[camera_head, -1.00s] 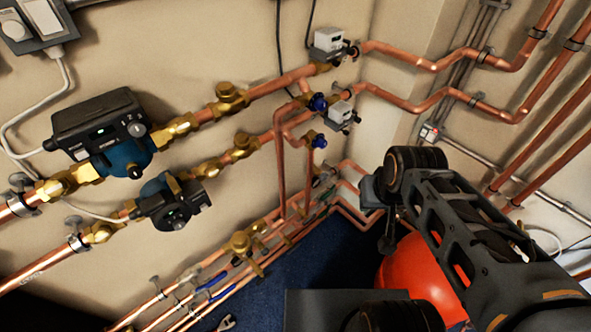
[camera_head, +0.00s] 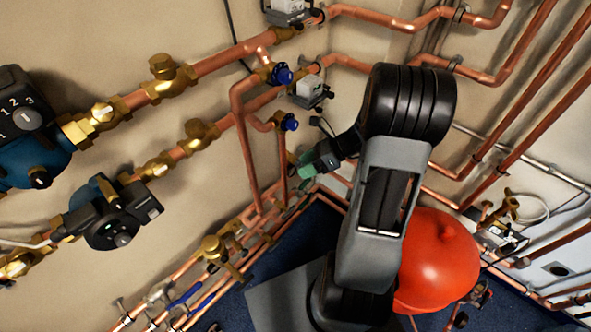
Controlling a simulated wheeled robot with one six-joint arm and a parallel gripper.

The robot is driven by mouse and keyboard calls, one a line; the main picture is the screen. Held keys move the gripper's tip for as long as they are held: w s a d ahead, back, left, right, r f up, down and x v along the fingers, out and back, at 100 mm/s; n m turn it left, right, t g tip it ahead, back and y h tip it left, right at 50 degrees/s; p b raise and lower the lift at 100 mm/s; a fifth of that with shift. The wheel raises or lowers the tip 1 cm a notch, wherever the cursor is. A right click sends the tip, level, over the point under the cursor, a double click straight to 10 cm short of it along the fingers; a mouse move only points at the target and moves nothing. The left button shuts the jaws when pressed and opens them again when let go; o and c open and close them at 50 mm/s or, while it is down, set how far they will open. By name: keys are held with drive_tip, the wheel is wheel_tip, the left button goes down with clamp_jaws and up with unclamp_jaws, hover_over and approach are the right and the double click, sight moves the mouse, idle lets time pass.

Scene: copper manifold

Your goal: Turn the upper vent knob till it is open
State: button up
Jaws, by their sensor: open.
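Two dark blue knobs sit one above the other on brass fittings on the copper pipes. The upper vent knob (camera_head: 281,73) is on the upper pipe, just left of a grey-white actuator box. The lower blue knob (camera_head: 289,121) is below it on a short branch. My gripper (camera_head: 298,166) is small in view, below the lower blue knob and well below the upper one, pointing left towards the pipes. It is open and holds nothing that I can see. Its fingers are hard to make out. It appears apart from both knobs.
Two pumps, an upper one (camera_head: 30,130) and a lower one (camera_head: 112,215), are at left. A grey actuator box (camera_head: 311,90) is close to the knobs. A red vessel (camera_head: 436,262) stands behind my arm. Vertical copper pipes run below the knobs. Blue floor shows at bottom.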

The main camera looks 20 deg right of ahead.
sight(296, 163)
drive_tip(key=w+d+f+m+t+b, duration=0.3)
drive_tip(key=d+f+m+t, duration=0.4)
drive_tip(key=d+f+m, duration=0.5)
drive_tip(key=shift+m+t, duration=0.3)
drive_tip(key=shift+m, duration=0.3)
drive_tip(key=x, duration=0.4)
drive_tip(key=r+x, duration=0.1)
drive_tip(key=x, duration=0.4)
drive_tip(key=a+r+x, duration=0.1)
drive_tip(key=x, duration=0.3)
drive_tip(key=shift+s+a, duration=0.1)
drive_tip(key=shift+a, duration=0.2)
drive_tip(key=shift+c, duration=0.2)
drive_tip(key=c, duration=0.9)
